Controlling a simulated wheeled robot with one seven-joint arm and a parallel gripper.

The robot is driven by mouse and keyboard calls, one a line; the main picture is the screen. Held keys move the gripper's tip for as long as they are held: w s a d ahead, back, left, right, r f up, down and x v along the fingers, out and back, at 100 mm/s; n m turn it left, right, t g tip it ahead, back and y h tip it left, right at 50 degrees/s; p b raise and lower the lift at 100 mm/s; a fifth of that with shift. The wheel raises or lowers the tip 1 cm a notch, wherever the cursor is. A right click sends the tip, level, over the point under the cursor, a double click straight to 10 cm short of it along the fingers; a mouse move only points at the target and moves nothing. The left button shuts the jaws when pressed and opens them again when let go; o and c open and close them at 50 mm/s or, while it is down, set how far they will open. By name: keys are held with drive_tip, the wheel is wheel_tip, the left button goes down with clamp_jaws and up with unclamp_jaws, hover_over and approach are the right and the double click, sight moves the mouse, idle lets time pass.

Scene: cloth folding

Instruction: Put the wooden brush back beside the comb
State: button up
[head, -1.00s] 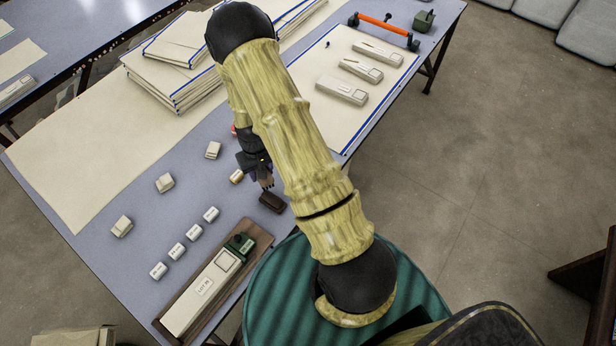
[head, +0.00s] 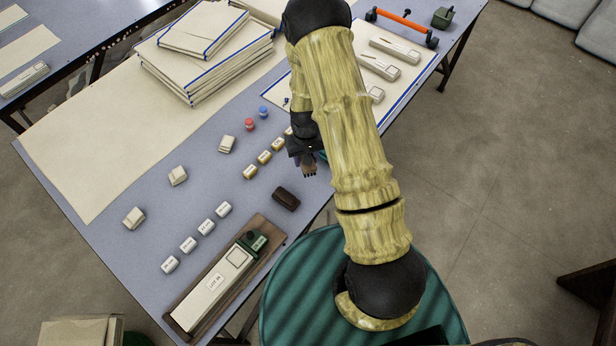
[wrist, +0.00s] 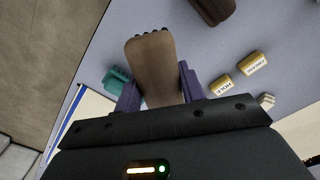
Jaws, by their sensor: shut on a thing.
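My gripper (wrist: 150,88) is shut on the wooden brush (wrist: 153,62), a flat brown piece with dark tips at its far end, between purple fingers in the wrist view. In the head view the gripper (head: 303,158) and brush (head: 309,169) show just left of my arm, near the table's right edge. A small teal object (wrist: 117,79) lies beside the left finger in the wrist view; I cannot tell whether it is the comb. In the head view it is mostly hidden by my arm. I see no other clear comb.
A dark brown block (head: 286,198) lies on the table (head: 200,270) in front of the gripper. Yellow labelled blocks (head: 264,158) stand to its left, and white labelled blocks (head: 206,226) farther front. A wooden tray (head: 262,222) holds a long pale box. Stacked boards (head: 205,65) stand behind.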

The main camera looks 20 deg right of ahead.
drive_tip(key=shift+d+m+b, duration=0.1)
drive_tip(key=shift+m+b, duration=0.5)
drive_tip(key=shift+m, duration=0.3)
drive_tip(key=m+b, duration=0.2)
drive_tip(key=m, duration=0.1)
drive_tip(key=shift+r, duration=0.1)
drive_tip(key=m, duration=0.2)
drive_tip(key=m+b, duration=0.1)
drive_tip(key=m, duration=0.1)
drive_tip(key=shift+r, duration=0.4)
drive_tip(key=shift+s+r+m+b, duration=0.1)
drive_tip(key=shift+r+m+b, duration=0.3)
drive_tip(key=shift+m, duration=0.6)
drive_tip(key=shift+f, duration=0.15)
wheel_tip(320, 180, down, 6)
drive_tip(key=shift+r, duration=0.15)
drive_tip(key=shift+f+p, duration=0.4)
drive_tip(key=shift+f, duration=1.65)
